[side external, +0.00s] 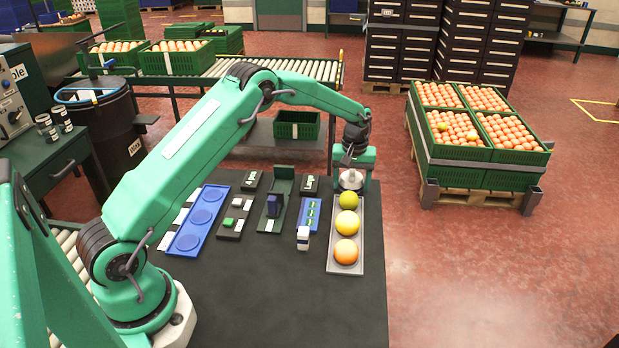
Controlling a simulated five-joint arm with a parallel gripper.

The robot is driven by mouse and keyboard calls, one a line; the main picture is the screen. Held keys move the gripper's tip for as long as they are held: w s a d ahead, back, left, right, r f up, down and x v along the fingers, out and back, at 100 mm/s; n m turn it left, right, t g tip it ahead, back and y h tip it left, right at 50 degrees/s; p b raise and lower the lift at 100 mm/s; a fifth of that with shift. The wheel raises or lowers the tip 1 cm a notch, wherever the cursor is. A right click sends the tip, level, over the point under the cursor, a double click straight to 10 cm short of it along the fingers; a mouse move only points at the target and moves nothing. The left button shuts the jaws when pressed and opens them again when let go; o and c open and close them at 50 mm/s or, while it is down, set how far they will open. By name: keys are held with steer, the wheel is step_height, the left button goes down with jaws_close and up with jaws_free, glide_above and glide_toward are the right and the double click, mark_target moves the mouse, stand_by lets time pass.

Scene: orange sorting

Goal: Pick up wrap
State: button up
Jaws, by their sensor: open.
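My green gripper (351,178) points down over the far end of a grey tray (335,266) at the right of the dark work table. A white rounded thing (351,181) sits directly beneath it, between or just below the jaws. It may be the wrap, but it is too small and too covered to be sure. I cannot tell whether the jaws touch it.
A blue tray with round hollows (190,240), a small blue tray (310,213), a green stand (278,190) and a small white-and-dark item (303,238) lie left of the fruit. Crates of oranges (480,155) stand off the table. The table's front right is clear.

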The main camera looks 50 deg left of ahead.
mark_target(353, 175)
steer(key=shift+c, duration=0.5)
steer(key=c, duration=0.7)
steer(key=shift+r, duration=0.15)
steer(key=shift+r, duration=0.5)
step_height(353, 175, up, 3)
steer(key=shift+d+r, duration=0.15)
steer(key=s+d+r, duration=0.4)
steer(key=d+r, duration=0.2)
steer(key=d, duration=0.4)
steer(key=shift+s+d+r, duration=0.2)
steer(key=shift+s+r, duration=0.05)
steer(key=shift+s, duration=0.05)
steer(key=shift+s, duration=0.15)
